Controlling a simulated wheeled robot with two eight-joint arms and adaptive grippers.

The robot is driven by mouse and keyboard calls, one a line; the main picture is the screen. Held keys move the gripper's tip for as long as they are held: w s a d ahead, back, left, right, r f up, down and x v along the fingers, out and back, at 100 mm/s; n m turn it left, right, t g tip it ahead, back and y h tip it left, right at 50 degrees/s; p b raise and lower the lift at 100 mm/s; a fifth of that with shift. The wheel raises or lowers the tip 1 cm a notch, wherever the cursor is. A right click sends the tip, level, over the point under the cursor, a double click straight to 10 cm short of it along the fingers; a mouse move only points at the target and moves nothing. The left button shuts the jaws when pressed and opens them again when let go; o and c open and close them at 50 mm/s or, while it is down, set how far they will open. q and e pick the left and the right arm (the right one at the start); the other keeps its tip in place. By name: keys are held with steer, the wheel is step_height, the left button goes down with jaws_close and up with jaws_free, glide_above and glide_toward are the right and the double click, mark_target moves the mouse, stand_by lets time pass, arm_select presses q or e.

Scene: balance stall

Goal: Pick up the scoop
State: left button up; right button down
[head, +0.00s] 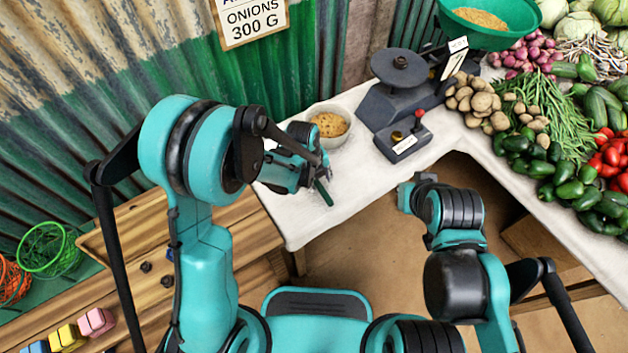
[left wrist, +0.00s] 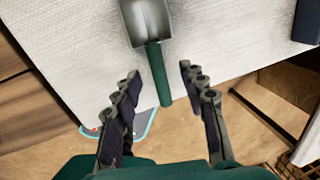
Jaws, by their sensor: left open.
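The scoop lies on the white cloth of the stall table, with its grey metal pan (left wrist: 147,18) and dark green handle (left wrist: 158,75) showing in the left wrist view. In the head view only part of the handle (head: 324,193) shows; my left gripper and arm hide the rest. My left gripper (head: 318,172) is open above the table's front edge. In the left wrist view its fingers (left wrist: 159,70) are on either side of the handle, with gaps on both sides. The handle's end sticks out past the table edge. My right arm's end (head: 415,190) is lower right, its fingers unclear.
A bowl of yellow-brown grains (head: 330,124) stands just behind my left gripper. A dark balance scale (head: 400,110) stands to its right. Vegetables fill the right side, with a green basin (head: 490,35) behind. A corrugated wall (head: 130,60) closes the back left.

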mark_target(320, 187)
arm_select(q)
steer(key=f+b, duration=0.1)
steer(key=f, duration=0.3)
steer(key=shift+w+d+f+b, duration=0.1)
steer(key=shift+w+d+b, duration=0.1)
steer(key=shift+b, duration=0.15)
steer(key=shift+a, duration=0.1)
steer(key=shift+c, duration=1)
jaws_close()
